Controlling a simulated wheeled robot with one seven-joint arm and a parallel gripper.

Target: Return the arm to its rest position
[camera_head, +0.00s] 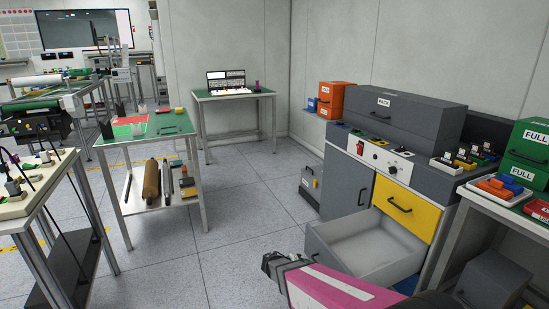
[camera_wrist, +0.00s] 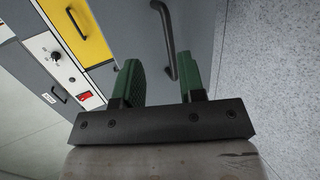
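My gripper (camera_head: 280,264) shows at the lower middle of the head view, at the end of my pink and white arm. It is in front of the open grey drawer (camera_head: 355,262) of the workstation. The part of the drawer that I can see inside is empty. In the wrist view my gripper (camera_wrist: 166,84) has its two green fingers apart, with nothing between them that it holds. A dark bar handle (camera_wrist: 166,40) on a grey panel lies beyond the fingers, and I see no contact with it.
The grey workstation has a yellow drawer (camera_head: 407,209) and a control panel (camera_head: 378,155). A side table with green FULL boxes (camera_head: 527,152) stands at right. A green-topped table (camera_head: 150,128) stands at left. The floor (camera_head: 235,220) between is clear.

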